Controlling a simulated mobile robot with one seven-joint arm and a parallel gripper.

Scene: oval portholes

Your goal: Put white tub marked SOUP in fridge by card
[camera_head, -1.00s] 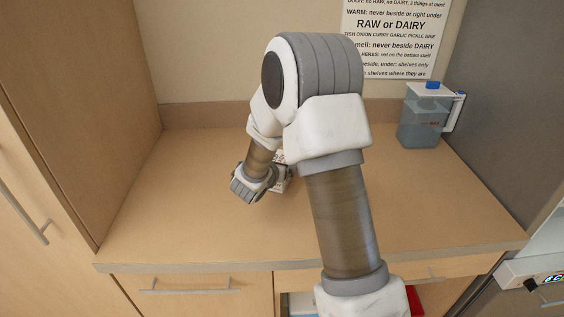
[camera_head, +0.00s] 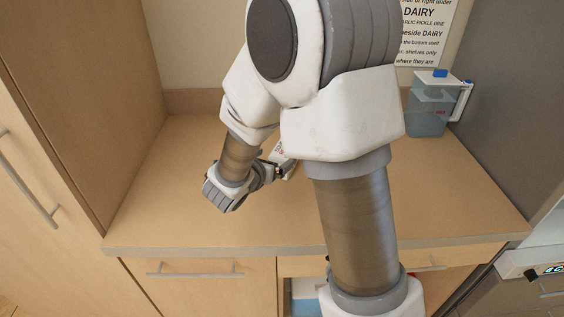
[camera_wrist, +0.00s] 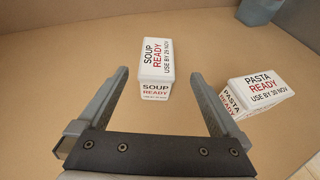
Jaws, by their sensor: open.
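A printed card (camera_head: 424,30) hangs on the back wall, partly covered by my arm. The fridge inside is not clearly visible.
A second white tub marked PASTA (camera_wrist: 261,90) stands right of the SOUP tub in the wrist view. A water jug (camera_head: 432,105) with a blue cap stands at the counter's back right. The counter's left part (camera_head: 165,185) is clear. A tall cabinet (camera_head: 75,100) bounds the left.

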